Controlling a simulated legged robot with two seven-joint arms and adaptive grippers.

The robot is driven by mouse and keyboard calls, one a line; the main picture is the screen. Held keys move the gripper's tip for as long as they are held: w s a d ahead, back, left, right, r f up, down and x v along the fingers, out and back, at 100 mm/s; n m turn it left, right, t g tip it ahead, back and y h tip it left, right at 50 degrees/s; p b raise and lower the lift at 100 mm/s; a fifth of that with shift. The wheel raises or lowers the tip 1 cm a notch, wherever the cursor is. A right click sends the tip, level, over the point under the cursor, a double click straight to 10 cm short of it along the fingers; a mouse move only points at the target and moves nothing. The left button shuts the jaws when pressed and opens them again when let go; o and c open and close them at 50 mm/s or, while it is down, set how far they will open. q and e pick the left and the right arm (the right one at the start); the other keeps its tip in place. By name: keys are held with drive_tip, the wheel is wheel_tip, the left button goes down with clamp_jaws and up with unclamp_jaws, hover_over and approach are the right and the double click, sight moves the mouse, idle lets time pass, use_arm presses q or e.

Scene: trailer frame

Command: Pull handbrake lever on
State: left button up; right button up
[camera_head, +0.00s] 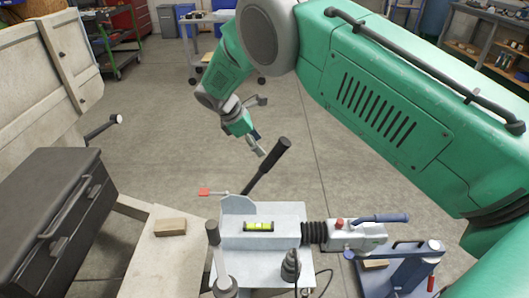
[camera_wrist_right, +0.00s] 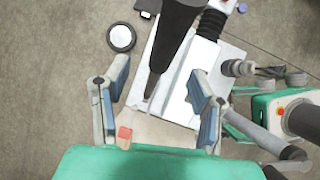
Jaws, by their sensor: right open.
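The handbrake lever (camera_head: 268,166) has a black grip and a thin shaft. It leans up and to the right from a bracket on the grey drawbar housing (camera_head: 260,239) in the head view. My right gripper (camera_head: 259,145) is open just above and left of the grip's top end. In the right wrist view, the black lever (camera_wrist_right: 176,35) runs between the two blue-padded fingers of the open gripper (camera_wrist_right: 160,78). Neither finger visibly touches it; its depth between them is unclear. My left gripper is not in view.
A red tab (camera_head: 204,191) sticks out left of the lever's bracket. A spirit level (camera_head: 258,227) lies on the housing. Black bellows (camera_head: 314,232) lead to a coupling with a blue handle (camera_head: 380,218). A dark toolbox (camera_head: 45,215) stands left. The floor behind the lever is clear.

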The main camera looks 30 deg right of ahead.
drive_tip(key=v, duration=0.6)
drive_tip(key=shift+a, duration=0.25)
drive_tip(key=shift+r, duration=0.1)
